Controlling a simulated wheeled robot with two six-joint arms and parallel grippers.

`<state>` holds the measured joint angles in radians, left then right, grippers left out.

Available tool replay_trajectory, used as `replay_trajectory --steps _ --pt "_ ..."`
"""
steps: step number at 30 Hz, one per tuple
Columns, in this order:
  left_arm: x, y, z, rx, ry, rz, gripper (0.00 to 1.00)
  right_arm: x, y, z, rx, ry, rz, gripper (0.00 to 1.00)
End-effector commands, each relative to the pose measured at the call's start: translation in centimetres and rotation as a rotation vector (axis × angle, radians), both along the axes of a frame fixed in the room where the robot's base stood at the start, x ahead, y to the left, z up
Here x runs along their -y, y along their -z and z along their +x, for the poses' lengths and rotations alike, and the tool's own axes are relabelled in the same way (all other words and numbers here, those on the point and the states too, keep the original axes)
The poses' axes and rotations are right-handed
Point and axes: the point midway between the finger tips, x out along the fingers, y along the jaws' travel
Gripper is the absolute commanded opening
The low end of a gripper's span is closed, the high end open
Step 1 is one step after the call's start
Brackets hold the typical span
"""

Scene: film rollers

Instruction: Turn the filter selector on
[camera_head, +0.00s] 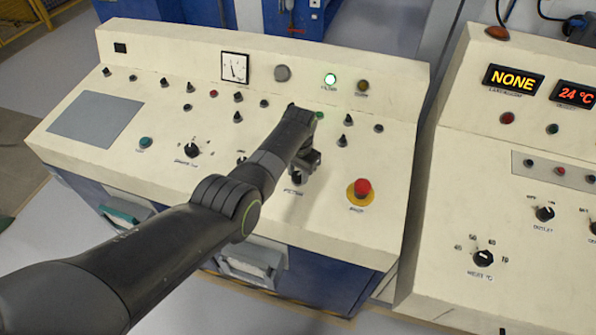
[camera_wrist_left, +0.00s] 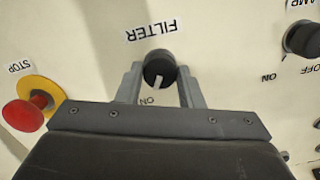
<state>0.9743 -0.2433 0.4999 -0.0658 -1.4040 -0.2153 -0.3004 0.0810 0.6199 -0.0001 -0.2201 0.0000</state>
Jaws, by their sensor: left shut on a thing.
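The filter selector (camera_wrist_left: 158,66) is a round black knob with a white pointer line, on the cream console panel. In the left wrist view its FILTER label reads upside down above it, and the pointer faces down the picture toward the ON mark. My left gripper (camera_wrist_left: 159,76) is shut on the knob, one grey finger on each side. In the head view the knob (camera_head: 297,179) shows just below my left gripper (camera_head: 303,163). A round lamp (camera_head: 330,80) on the back panel, apparently labelled FILTER, glows green. My right gripper is not in view.
A red mushroom stop button (camera_head: 362,188) on a yellow ring stands right of the selector. Another black knob (camera_wrist_left: 302,40) is on its other side. Several small switches cover the console. A second console (camera_head: 500,200) with lit displays stands at the right.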

Motion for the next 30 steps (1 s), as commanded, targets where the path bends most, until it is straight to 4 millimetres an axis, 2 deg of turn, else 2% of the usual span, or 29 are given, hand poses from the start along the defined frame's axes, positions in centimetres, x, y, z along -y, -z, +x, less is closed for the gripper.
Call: replay_trajectory --steps 2,3,7,19,23,30 --pt "0.0 -0.2 0.2 0.006 0.002 0.0 0.11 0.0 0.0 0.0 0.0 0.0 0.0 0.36" --pt "0.1 -0.2 0.2 0.006 0.002 0.0 0.39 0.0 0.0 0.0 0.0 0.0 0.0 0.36" --pt "0.0 -0.1 0.1 0.004 0.001 -0.001 0.55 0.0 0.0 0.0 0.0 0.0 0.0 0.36" --pt "0.0 -0.6 0.0 0.002 0.0 -0.001 0.55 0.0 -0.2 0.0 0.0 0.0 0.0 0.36" --pt "0.1 -2.1 0.0 0.003 0.0 -0.002 0.55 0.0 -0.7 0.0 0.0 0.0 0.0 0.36" --pt "0.1 -5.8 -0.1 0.005 0.0 -0.002 0.55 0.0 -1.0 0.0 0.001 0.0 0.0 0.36"
